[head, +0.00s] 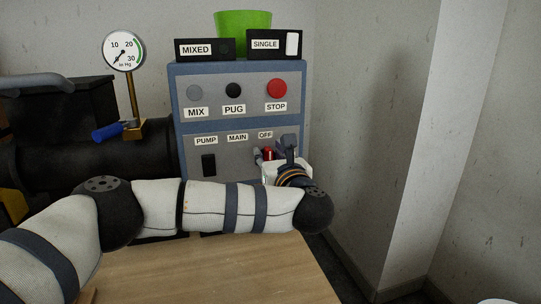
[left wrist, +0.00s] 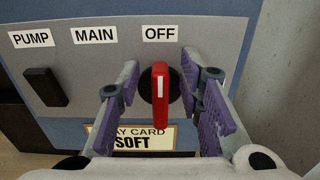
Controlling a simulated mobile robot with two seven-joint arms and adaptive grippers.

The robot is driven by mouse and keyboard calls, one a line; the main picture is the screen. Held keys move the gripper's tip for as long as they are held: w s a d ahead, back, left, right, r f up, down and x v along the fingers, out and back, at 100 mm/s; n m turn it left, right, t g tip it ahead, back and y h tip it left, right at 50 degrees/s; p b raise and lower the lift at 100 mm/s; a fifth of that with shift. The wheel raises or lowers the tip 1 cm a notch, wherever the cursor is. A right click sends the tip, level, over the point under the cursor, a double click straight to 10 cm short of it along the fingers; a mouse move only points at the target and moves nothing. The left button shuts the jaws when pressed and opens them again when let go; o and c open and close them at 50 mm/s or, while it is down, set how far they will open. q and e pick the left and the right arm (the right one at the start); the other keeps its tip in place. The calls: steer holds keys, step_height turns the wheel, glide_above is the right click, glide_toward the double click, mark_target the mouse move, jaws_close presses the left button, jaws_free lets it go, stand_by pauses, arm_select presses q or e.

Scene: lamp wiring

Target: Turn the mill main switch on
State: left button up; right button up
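The main switch is a red handle (left wrist: 160,92) with a white stripe, on a round black base on the grey lower panel (left wrist: 205,45). The handle stands upright, its top toward the OFF label (left wrist: 160,34), right of the MAIN label (left wrist: 95,35). My left gripper (left wrist: 160,82) is open, one purple-padded finger on each side of the handle, with visible gaps. In the head view the red handle (head: 268,153) is partly hidden by my left gripper (head: 272,157). My right gripper is not in view.
A black pump switch (left wrist: 46,87) sits left of the main switch. A card reading SOFT (left wrist: 125,142) is below. Above are a red STOP button (head: 277,88) and MIXED (head: 197,50) and SINGLE (head: 266,44) boxes. A wall stands close on the right.

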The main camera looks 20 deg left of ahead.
arm_select(q)
jaws_close()
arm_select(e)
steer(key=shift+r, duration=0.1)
arm_select(q)
steer(key=shift+w+d+f+m+p, duration=0.35)
steer(key=shift+m+p, duration=0.35)
steer(key=shift+m, duration=2.25)
steer(key=shift+w+d+f+m+p, duration=0.2)
steer(key=shift+d+f+m+p, duration=0.35)
steer(key=shift+m, duration=2.45)
steer(key=shift+w+d+f+m+p, duration=0.25)
steer(key=shift+f+m+p, duration=0.4)
steer(key=shift+m, duration=2.3)
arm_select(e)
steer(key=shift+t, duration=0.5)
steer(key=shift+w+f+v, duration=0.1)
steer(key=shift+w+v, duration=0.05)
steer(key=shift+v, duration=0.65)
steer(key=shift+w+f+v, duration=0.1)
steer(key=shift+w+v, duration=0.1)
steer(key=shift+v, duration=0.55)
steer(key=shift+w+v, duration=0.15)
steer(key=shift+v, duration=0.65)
arm_select(q)
steer(key=shift+r, duration=0.1)
